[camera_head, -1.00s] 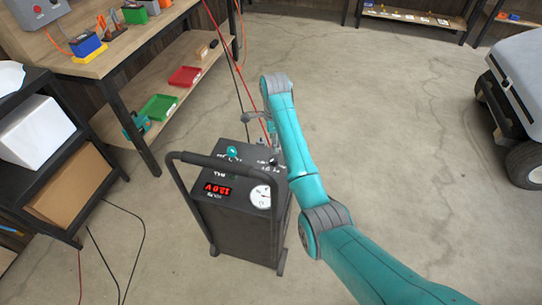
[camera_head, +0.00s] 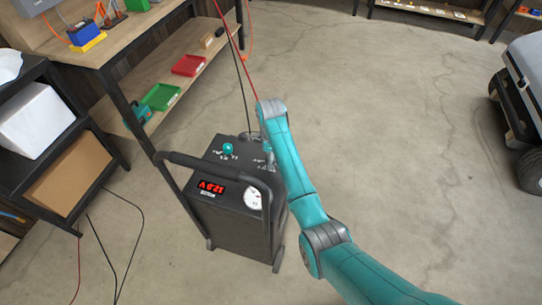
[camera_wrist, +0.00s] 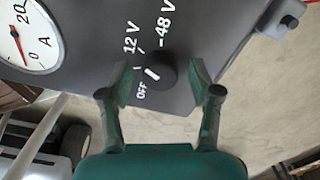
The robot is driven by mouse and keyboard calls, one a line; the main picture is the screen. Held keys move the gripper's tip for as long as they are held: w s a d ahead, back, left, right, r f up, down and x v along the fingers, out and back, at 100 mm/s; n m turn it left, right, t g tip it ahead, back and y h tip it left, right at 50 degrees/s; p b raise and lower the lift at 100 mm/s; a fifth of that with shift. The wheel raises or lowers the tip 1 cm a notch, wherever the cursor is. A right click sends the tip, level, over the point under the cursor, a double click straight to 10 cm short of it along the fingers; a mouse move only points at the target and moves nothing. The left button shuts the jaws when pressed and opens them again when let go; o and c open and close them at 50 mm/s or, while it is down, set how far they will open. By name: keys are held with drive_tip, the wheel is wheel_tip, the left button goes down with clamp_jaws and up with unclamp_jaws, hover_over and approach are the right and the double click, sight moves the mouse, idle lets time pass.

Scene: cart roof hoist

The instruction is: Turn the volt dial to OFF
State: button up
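The volt dial (camera_wrist: 160,73) is a round black knob with a white mark, seen in the wrist view. My gripper (camera_wrist: 162,84) is open, with one green fingertip on each side of the dial and gaps showing between. In the head view my gripper is over the far right of the dark cart's top (camera_head: 235,172), and the dial is hidden there. The cart's red display (camera_head: 211,188) appears to read 12.0 V.
A round gauge (camera_head: 253,198) and a teal knob (camera_head: 228,148) are on the cart's top, with a black handle (camera_head: 215,163) in front. A red cable (camera_head: 236,50) rises behind it.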

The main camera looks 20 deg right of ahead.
drive_tip(key=c, duration=1)
drive_tip(key=shift+n, duration=0.3)
drive_tip(key=n, duration=0.9)
drive_tip(key=shift+n, duration=0.4)
drive_tip(key=n, duration=0.4)
drive_tip(key=shift+n, duration=0.3)
drive_tip(key=n, duration=0.4)
drive_tip(key=shift+n, duration=0.4)
